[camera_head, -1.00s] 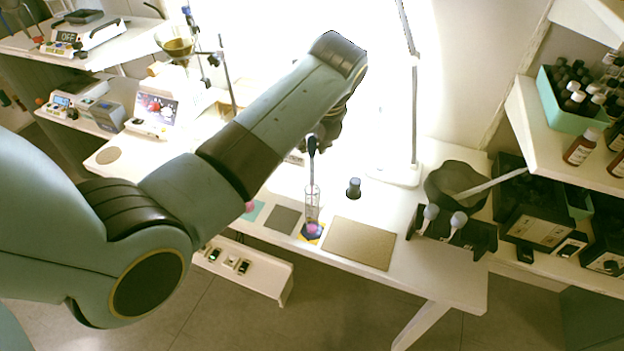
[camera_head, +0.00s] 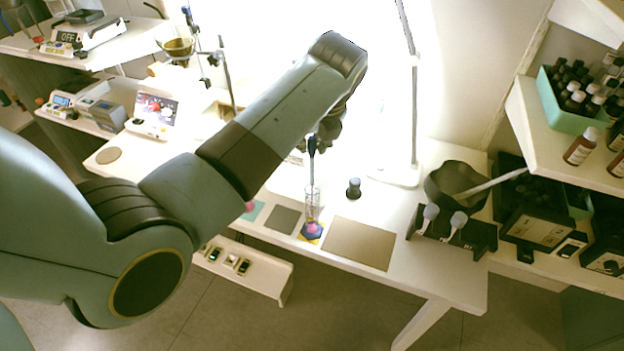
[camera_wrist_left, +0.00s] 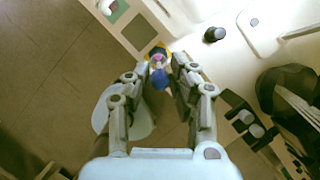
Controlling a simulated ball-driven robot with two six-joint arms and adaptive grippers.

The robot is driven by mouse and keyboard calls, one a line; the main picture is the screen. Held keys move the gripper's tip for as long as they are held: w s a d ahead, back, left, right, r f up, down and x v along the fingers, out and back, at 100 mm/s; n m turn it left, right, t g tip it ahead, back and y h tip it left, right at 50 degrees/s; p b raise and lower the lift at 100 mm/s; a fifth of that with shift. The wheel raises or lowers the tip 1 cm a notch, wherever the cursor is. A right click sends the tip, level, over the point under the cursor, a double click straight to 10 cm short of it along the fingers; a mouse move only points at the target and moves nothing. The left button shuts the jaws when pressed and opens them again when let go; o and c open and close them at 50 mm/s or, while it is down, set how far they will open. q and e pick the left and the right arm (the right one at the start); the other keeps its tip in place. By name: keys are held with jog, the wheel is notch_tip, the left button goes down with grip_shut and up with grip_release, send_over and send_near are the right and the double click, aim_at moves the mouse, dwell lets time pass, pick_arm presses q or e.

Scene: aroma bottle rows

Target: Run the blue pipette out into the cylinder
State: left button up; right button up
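The blue pipette (camera_head: 312,158) hangs upright with its dark blue bulb up. Its lower end is in or just over the mouth of the clear cylinder (camera_head: 312,193); I cannot tell how deep. My left gripper (camera_head: 322,139) is around the pipette's top, partly hidden by my arm. My right gripper is out of view.
A black rack (camera_head: 468,240) with pale-bulbed pipettes and a dark bowl (camera_head: 452,182) stand at the right.

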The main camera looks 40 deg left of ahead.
pick_arm(q)
jog(key=shift+c, duration=0.3)
jog(key=shift+r, duration=2)
